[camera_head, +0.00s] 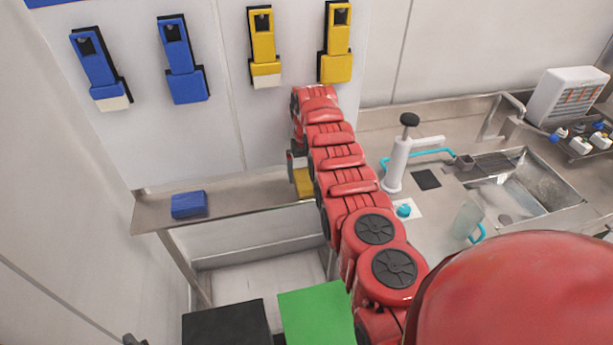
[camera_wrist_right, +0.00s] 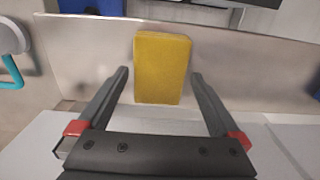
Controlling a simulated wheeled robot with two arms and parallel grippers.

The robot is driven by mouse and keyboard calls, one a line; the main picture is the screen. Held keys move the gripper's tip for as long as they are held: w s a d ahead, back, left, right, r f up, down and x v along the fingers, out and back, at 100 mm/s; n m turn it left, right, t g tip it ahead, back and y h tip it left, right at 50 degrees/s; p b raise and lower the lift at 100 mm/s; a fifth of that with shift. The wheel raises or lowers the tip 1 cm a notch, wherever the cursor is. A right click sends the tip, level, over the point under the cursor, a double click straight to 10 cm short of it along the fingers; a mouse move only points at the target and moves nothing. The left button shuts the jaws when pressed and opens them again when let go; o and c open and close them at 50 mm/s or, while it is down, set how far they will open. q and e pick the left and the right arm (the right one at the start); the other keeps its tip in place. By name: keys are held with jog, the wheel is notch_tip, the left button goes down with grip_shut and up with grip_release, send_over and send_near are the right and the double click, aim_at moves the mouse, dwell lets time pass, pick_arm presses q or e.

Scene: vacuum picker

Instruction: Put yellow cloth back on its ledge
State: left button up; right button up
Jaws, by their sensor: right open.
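The yellow cloth (camera_head: 303,183), a folded block, shows at the right part of the steel wall ledge (camera_head: 245,197), partly hidden by my right arm. In the right wrist view the cloth (camera_wrist_right: 162,68) is whole, against a steel surface, with its near end between the fingertips. My right gripper (camera_wrist_right: 160,76) is open, one finger on each side of the cloth, with visible gaps. In the head view the right gripper (camera_head: 296,165) is mostly hidden by its arm, just above the cloth. My left gripper is not seen.
A blue cloth (camera_head: 188,204) lies on the ledge's left part, with bare ledge between the cloths. Blue and yellow dispensers (camera_head: 182,60) hang on the wall above. A white pump bottle (camera_head: 397,163) and a sink (camera_head: 515,200) are to the right. A green box top (camera_head: 315,315) is below.

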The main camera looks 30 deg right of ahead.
aim_at(307, 179)
notch_tip(307, 179, up, 10)
jog(key=b, duration=0.3)
jog(key=shift+r, duration=0.25)
jog(key=shift+s, duration=0.1)
